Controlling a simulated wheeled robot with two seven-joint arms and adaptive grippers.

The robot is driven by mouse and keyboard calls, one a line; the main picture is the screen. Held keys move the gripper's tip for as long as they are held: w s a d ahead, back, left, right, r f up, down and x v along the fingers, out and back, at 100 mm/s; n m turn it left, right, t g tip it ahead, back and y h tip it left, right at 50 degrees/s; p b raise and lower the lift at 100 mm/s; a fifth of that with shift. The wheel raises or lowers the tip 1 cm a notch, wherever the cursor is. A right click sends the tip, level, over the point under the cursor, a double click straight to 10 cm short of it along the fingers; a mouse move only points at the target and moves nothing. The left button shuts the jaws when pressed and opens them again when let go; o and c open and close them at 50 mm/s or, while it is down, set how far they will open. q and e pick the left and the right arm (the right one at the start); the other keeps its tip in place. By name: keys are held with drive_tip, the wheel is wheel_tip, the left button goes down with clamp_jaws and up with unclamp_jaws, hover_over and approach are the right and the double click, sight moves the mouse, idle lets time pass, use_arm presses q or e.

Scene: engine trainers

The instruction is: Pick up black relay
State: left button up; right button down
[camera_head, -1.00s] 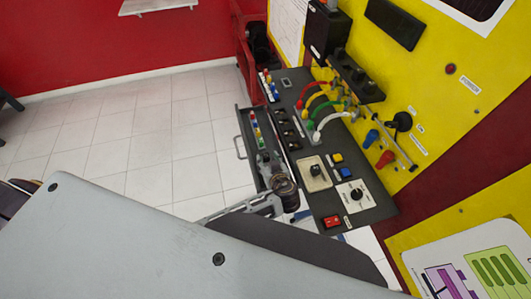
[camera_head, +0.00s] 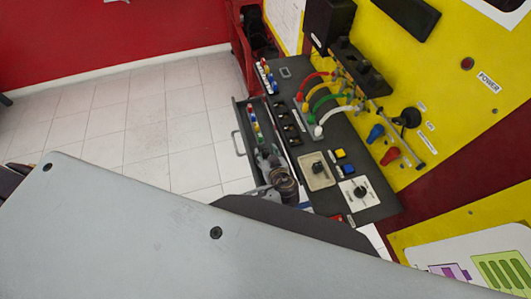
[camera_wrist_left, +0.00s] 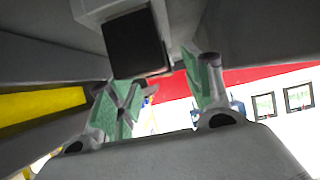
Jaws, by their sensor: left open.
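My left gripper (camera_head: 268,162) is over the narrow open drawer (camera_head: 238,118) at the left side of the dark control panel, partly hidden by its own wrist. In the left wrist view its two green-padded fingers (camera_wrist_left: 160,88) are apart, with nothing held between them. A dark square block (camera_wrist_left: 136,44) in a light grey surround shows just beyond the fingers there; it may be the black relay, but I cannot be sure. In the head view, several small black pieces (camera_head: 287,121) sit in a row on the panel beside the drawer. My right gripper is not seen.
The panel carries curved coloured cables (camera_head: 320,95), a beige switch plate (camera_head: 317,171) and a white dial plate (camera_head: 359,193). A yellow board (camera_head: 440,60) stands on its right. Small coloured pieces (camera_head: 252,120) lie in the drawer. Tiled floor (camera_head: 150,125) is free on the left.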

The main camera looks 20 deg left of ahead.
use_arm(q)
drive_tip(key=c, duration=1)
drive_tip(key=shift+w, duration=0.1)
drive_tip(key=shift+r, duration=0.1)
drive_tip(key=shift+r+b, duration=0.7)
drive_tip(key=shift+r, duration=4.2)
